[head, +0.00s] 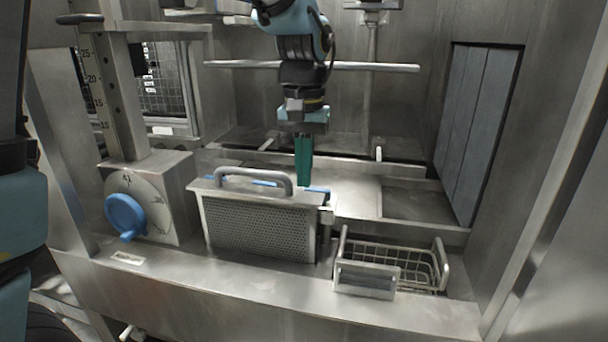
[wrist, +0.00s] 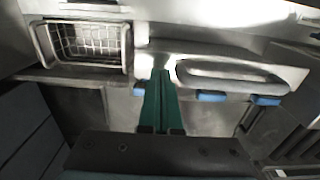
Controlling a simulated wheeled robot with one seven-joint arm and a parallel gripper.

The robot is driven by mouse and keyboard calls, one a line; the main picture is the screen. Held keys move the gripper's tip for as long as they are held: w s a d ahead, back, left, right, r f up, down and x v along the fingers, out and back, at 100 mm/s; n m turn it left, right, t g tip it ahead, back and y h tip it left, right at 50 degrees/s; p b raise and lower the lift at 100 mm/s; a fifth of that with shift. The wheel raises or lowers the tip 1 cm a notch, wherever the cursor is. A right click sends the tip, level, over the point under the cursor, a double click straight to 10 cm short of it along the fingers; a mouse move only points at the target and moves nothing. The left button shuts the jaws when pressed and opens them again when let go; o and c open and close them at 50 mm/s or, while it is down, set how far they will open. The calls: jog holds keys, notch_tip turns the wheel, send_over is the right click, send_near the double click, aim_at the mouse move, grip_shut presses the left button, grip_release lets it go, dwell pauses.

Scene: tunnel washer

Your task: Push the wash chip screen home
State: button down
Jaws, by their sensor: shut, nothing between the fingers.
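The wash chip screen (head: 262,229) is a grey perforated panel with a bar handle (head: 250,174) along its top. It stands upright in the front ledge, left of the wire basket; how deep it sits I cannot tell. In the wrist view its handle (wrist: 245,78) lies right of my fingers. My gripper (head: 304,184) points down with its green fingers shut and empty, near the screen's top right end. In the wrist view the gripper (wrist: 163,73) has its tips between handle and basket. I cannot tell whether they touch the screen.
A wire basket (head: 395,268) stands right of the screen; it also shows in the wrist view (wrist: 85,42). A dial with a blue knob (head: 126,215) is at left, below an upright scale (head: 95,85). A horizontal bar (head: 385,67) runs behind my arm. Blue tabs (head: 318,190) show behind the screen.

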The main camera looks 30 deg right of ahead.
aim_at(304, 231)
jog(key=shift+f, duration=1)
notch_tip(304, 231, down, 12)
jog(key=b, duration=0.6)
jog(key=shift+r, duration=0.1)
jog(key=shift+r, duration=0.15)
